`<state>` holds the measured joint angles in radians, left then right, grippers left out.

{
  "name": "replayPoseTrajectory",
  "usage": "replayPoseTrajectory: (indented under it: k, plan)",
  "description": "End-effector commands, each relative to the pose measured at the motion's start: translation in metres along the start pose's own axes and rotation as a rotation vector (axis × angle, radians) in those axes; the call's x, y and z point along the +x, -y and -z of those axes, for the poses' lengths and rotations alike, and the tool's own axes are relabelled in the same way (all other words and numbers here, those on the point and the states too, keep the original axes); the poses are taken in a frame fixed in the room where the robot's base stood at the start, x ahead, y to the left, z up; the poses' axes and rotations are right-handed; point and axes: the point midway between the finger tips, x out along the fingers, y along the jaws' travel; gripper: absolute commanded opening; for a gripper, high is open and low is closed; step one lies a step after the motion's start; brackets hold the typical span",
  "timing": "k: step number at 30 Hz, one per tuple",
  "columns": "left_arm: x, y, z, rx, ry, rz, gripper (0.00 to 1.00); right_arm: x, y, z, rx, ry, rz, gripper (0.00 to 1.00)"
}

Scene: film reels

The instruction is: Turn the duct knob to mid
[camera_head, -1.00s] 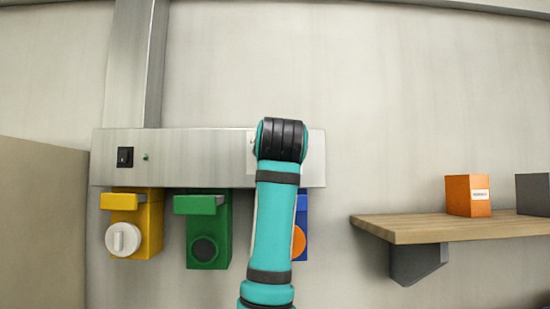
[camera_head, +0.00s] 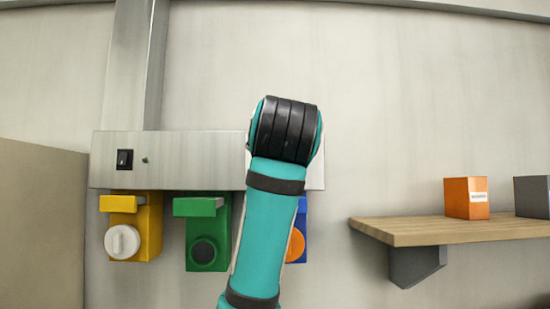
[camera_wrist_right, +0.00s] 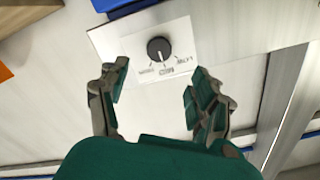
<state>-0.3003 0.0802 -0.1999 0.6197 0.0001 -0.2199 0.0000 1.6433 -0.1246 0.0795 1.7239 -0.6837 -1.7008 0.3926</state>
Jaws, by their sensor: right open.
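The black round duct knob (camera_wrist_right: 158,48) sits on a white plate (camera_wrist_right: 183,40) with several small printed labels below it, in the right wrist view. In the head view the metal duct hood (camera_head: 200,160) runs along the wall. My teal right arm covers the knob and most of its plate there, and the right gripper is hidden. My left gripper is in neither view.
Below the hood hang a yellow box (camera_head: 150,228) with a white dial, a green box (camera_head: 223,230) with a dark dial and a partly covered blue box (camera_head: 302,215) with an orange dial. A wooden shelf (camera_head: 430,231) at right holds an orange box (camera_head: 466,198) and a grey box (camera_head: 533,196).

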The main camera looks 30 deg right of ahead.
Motion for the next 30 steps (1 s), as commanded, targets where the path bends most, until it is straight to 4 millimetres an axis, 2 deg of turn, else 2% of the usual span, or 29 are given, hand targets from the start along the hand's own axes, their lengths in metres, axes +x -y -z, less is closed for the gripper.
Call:
replayPoseTrajectory:
  k: [3, 7, 24, 26, 28, 30]
  plan:
    - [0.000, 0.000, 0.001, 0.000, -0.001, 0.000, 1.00, -0.015, 0.001, 0.000, 0.001, 0.000, 0.001, 0.65]
    - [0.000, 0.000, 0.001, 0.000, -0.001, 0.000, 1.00, -0.022, 0.000, 0.000, 0.000, 0.000, -0.001, 0.65]
    - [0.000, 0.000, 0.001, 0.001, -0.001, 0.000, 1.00, -0.022, -0.001, -0.002, -0.003, 0.002, -0.002, 0.65]
    - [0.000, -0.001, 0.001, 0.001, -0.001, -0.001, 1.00, -0.018, -0.003, -0.009, -0.013, 0.011, -0.005, 0.65]
    - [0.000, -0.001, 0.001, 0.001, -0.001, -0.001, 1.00, -0.007, -0.008, -0.030, -0.043, 0.034, -0.012, 0.65]
    - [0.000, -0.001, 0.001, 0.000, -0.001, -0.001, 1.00, 0.009, -0.017, -0.063, -0.090, 0.071, -0.021, 0.65]
